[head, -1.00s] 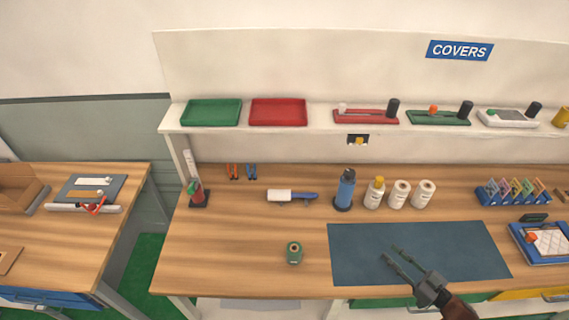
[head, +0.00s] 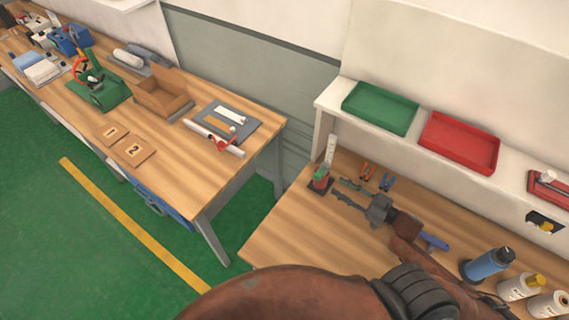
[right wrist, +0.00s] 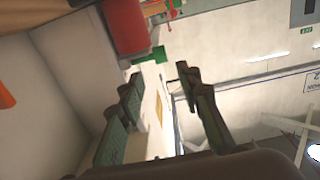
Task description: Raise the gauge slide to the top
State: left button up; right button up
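The gauge (head: 331,150) stands at the left end of the main bench in the head view, an upright white scale on a dark base. A green part with red below it (head: 321,173), which looks like its slide, sits low on the scale. My right gripper (head: 337,189) points left toward the gauge's lower part, fingers apart, just right of it. I see nothing between the fingers, and contact cannot be told. In the right wrist view, the two fingers (right wrist: 160,82) are spread. A red cylinder and a small green piece show beyond them; I cannot tell what they are. My left gripper is not in view.
Orange and blue clips (head: 377,177) lie just behind my right gripper. A blue-handled roller (head: 433,240) lies under my forearm. The shelf above holds a green tray (head: 380,108) and a red tray (head: 459,142). A second bench (head: 175,165) stands left, across a gap.

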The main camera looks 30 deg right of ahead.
aim_at(321, 177)
jog(key=shift+y, duration=0.3)
jog(key=p+x, duration=0.1)
jog(key=x, duration=0.8)
jog(key=shift+w+a, duration=0.15)
jog(key=shift+w, duration=0.05)
jog(key=shift+f, duration=0.1)
grip_shut()
